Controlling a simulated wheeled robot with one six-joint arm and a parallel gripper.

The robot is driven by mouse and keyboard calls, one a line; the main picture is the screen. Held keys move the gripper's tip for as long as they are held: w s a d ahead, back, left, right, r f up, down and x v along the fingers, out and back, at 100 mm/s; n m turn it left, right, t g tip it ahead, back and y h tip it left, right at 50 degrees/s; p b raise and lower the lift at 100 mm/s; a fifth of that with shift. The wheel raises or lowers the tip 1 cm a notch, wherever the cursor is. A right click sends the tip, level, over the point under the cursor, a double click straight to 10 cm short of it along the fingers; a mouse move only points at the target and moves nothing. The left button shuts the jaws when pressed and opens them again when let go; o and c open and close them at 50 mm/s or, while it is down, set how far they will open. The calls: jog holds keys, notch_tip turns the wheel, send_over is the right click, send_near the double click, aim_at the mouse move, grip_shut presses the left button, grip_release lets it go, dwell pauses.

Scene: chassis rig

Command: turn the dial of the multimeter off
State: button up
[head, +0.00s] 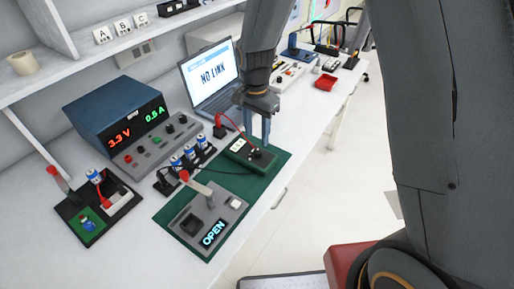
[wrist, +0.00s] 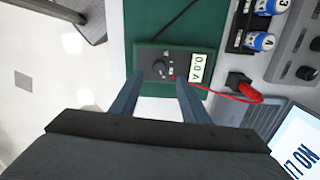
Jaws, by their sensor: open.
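The multimeter (head: 236,155) is a dark box lying on the green mat (head: 276,160). In the wrist view the multimeter (wrist: 150,88) has a lit display (wrist: 202,69) that appears to read 0.0 A. Its round dark dial (wrist: 159,67) sits on the side away from the display; its exact setting is too small to read. My gripper (head: 257,140) points down just above the multimeter. In the wrist view my gripper (wrist: 158,78) is open and empty, its two blue fingers apart near the dial. I cannot tell whether they touch it.
A red lead (wrist: 225,96) and a black cable run from the multimeter. Batteries (head: 190,152), a switch panel reading OPEN (head: 232,207), a bench supply (head: 115,115) and a laptop (head: 212,75) stand nearby. Open floor lies right of the bench.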

aim_at(257, 151)
jog(key=shift+s+f+p, duration=0.1)
jog(key=shift+f+p, duration=0.7)
jog(key=shift+f, duration=2.65)
jog(key=shift+c, duration=0.3)
jog(key=c, duration=1)
